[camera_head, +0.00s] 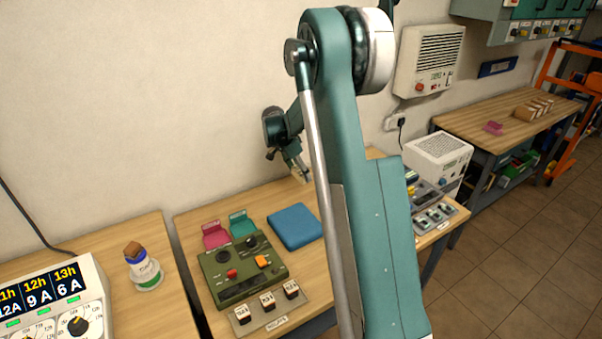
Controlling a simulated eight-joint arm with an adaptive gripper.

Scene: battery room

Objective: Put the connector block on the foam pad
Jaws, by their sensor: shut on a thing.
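The foam pad (296,227) appears to be the flat blue square on the middle table, behind and right of a green control box; its top is bare. My gripper (303,176) is beyond the pad, above the back of the table near the wall, pointing down and right. It is shut on a small tan piece (301,172), apart from the pad. The piece is tiny and partly hidden by the fingers and my arm, so I cannot tell for sure that it is the connector block. My arm hides the table right of the pad.
The green control box (240,272) with switches stands in front of the pad. Pink (215,234) and teal (242,223) pieces stand left of the pad.

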